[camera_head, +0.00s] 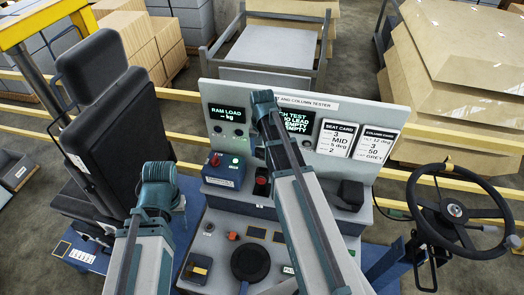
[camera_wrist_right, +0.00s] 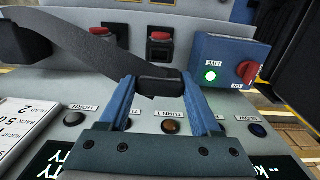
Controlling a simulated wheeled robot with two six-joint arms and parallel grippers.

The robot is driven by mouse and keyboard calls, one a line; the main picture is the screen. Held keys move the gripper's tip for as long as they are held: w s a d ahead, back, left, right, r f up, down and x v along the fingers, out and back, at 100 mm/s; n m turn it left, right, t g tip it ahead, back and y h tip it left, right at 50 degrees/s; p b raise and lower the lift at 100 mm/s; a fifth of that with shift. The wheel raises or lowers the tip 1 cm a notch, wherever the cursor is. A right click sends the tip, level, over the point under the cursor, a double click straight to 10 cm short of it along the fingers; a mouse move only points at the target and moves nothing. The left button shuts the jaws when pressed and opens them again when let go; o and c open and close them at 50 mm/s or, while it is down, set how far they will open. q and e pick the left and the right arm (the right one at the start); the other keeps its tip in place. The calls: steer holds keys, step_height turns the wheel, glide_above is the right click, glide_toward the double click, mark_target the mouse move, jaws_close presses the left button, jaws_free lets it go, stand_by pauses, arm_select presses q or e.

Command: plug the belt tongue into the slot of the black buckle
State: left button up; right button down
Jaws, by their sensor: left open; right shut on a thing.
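In the right wrist view my right gripper (camera_wrist_right: 160,88) is shut on the black grip of the belt tongue (camera_wrist_right: 160,85). The grey belt strap (camera_wrist_right: 85,45) runs from it to the upper left. Behind stand two red-topped dark blocks that look like buckles, one beyond the held tongue (camera_wrist_right: 160,52), one further left (camera_wrist_right: 107,42). The tongue is apart from both; I cannot tell which is the task's buckle. The head view shows one (camera_head: 261,188); my right arm hides the other. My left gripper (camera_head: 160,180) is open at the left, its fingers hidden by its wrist.
A blue box with a red knob (camera_wrist_right: 222,60) stands beside the red-topped blocks. A black block (camera_head: 349,195) sits right on the console. The upright display panel (camera_head: 385,112) closes the back. The black seat (camera_head: 105,130) is left, the steering wheel (camera_head: 455,212) right.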

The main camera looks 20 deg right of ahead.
mark_target(262, 158)
steer(key=shift+f, duration=0.1)
stand_by(0.3)
step_height(262, 158, down, 6)
steer(key=b, duration=0.6)
steer(key=shift+r, duration=0.2)
steer(key=shift+f+b, duration=0.45)
steer(key=shift+f, duration=0.05)
stand_by(1.7)
jaws_free()
step_height(262, 158, up, 8)
steer(key=p, duration=0.7)
steer(key=shift+f+p, duration=0.2)
steer(key=shift+p, duration=0.1)
